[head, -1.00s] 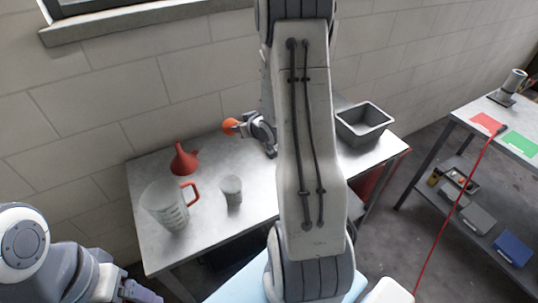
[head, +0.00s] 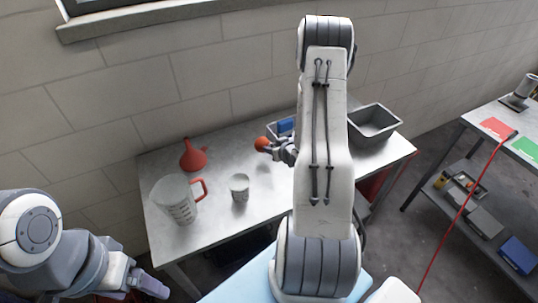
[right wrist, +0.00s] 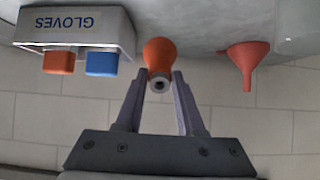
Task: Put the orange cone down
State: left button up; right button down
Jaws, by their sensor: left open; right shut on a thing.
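The orange cone (head: 262,144) is held by my right gripper (head: 274,148) over the back part of the metal table (head: 225,215). In the right wrist view, the cone (right wrist: 160,55) sits between the two fingertips of my right gripper (right wrist: 162,76), with its small holed end facing the camera. I cannot tell whether the cone touches the table. My left gripper (head: 148,286) is open and empty at the lower left, in front of the table.
A box marked GLOVES (right wrist: 110,22) stands near the cone, with an orange block (right wrist: 59,62) and a blue block (right wrist: 102,63). A red funnel (head: 193,157), a measuring jug (head: 176,200), a small cup (head: 239,188) and a grey bin (head: 373,122) also stand on the table.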

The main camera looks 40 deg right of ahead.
jog(key=f, duration=0.1)
jog(key=a+f+p, duration=0.1)
jog(key=f, duration=0.1)
jog(key=w+f, duration=0.1)
jog(key=shift+a+f, duration=0.2)
jog(key=shift+w+f, duration=0.1)
jog(key=shift+f, duration=0.2)
jog(key=shift+f, duration=0.1)
jog(key=c, duration=0.5)
grip_release()
